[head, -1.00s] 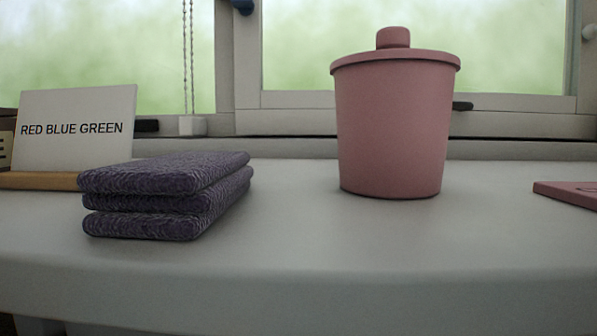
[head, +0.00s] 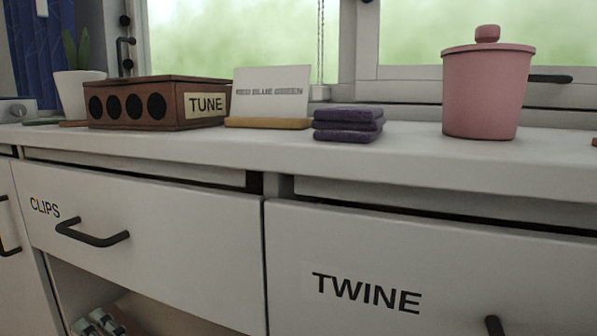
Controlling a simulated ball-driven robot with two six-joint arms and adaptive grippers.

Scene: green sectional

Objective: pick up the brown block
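I cannot make out a plain brown block for certain. A brown wooden box (head: 158,101) with several dark round holes and a "TUNE" label stands on the left part of the counter. A small reddish-brown flat piece (head: 73,124) lies at its left, too small to identify. A tan wooden base (head: 267,123) holds an upright white card (head: 271,92) that reads "RED BLUE GREEN". Neither of my grippers is in view.
A folded purple cloth stack (head: 347,125) and a pink lidded pot (head: 486,88) stand on the white counter (head: 420,150). A potted plant (head: 80,90) is at the left. Below are closed drawers labelled "CLIPS" (head: 140,240) and "TWINE" (head: 420,260), with protruding black handles.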

